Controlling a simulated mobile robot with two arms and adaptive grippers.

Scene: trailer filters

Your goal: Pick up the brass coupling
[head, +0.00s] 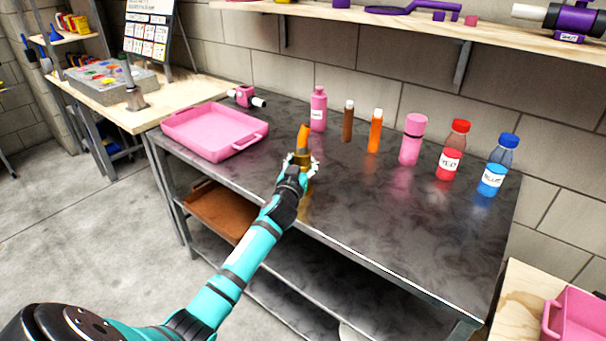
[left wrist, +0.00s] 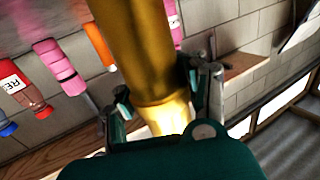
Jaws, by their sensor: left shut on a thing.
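The brass coupling (head: 305,160) is a gold cylinder over the front part of the dark metal table (head: 400,225). My left gripper (head: 300,163) is shut around it, and the fingers hide part of it. In the left wrist view the coupling (left wrist: 148,55) stands large between the two fingers (left wrist: 160,100). An orange tapered piece (head: 304,135) shows directly above the brass in the head view; I cannot tell whether it is joined to it. I cannot tell whether the coupling touches the tabletop. My right gripper is not in view.
Behind it stand a pink bottle (head: 318,112), a brown tube (head: 348,124), an orange tube (head: 375,134), a pink canister (head: 412,142), a red bottle (head: 452,155) and a blue bottle (head: 494,170). A pink tray (head: 205,150) lies left. The table's front right is clear.

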